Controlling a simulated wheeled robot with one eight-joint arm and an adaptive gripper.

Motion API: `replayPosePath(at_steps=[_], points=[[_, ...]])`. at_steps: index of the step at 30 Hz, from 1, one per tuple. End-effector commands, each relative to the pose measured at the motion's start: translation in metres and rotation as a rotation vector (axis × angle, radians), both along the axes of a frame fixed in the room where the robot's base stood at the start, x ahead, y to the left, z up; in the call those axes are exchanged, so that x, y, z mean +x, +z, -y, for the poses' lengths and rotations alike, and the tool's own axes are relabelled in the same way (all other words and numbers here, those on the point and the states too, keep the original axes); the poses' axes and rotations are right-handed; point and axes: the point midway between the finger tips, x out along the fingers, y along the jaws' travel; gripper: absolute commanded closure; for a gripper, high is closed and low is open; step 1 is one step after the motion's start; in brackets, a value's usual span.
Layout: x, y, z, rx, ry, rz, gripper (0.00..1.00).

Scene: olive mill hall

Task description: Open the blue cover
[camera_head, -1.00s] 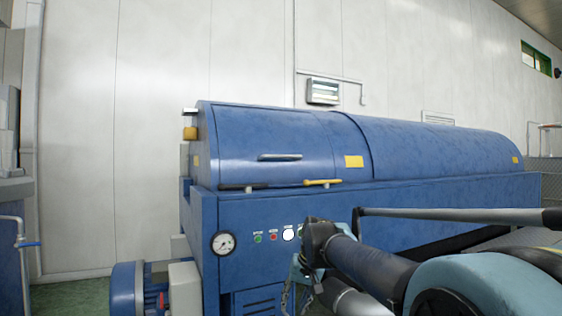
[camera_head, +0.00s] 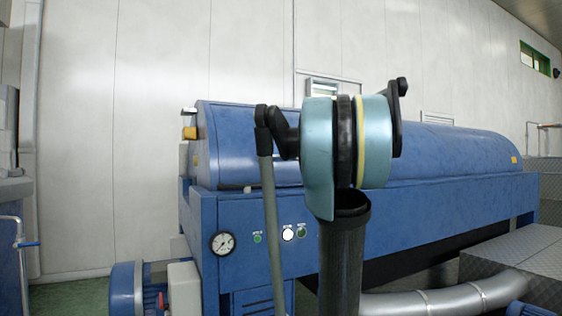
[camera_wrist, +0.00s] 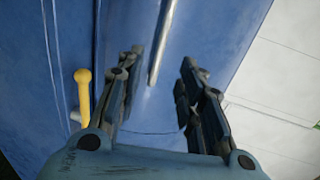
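The blue cover (camera_head: 240,145) is a curved lid on the near left part of a long blue machine, and it looks closed. My arm hides its middle and right side in the head view. In the wrist view the cover (camera_wrist: 215,35) fills the middle, with its silver bar handle (camera_wrist: 162,40) between and beyond my fingers. My gripper (camera_wrist: 162,62) is open and empty, one finger to each side of the handle's line. I cannot tell whether it touches. A yellow lever (camera_wrist: 83,95) shows left of the gripper. My gripper is hidden in the head view.
The machine's front panel has a pressure gauge (camera_head: 223,243) and several buttons. A blue motor (camera_head: 128,290) stands at its lower left. A metal pipe (camera_head: 450,300) and a plated step (camera_head: 515,265) lie at the right. A pale wall (camera_head: 170,60) stands behind.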

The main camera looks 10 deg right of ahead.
Motion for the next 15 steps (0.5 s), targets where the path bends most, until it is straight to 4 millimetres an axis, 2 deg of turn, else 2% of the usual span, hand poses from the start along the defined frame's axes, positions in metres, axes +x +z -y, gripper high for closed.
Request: replayPosePath(at_steps=[5, 15], points=[[0.013, 0.002, 0.000, 0.011, -0.007, 0.004, 0.65], [0.064, -0.010, -0.018, 0.009, -0.006, 0.003, 0.65]])
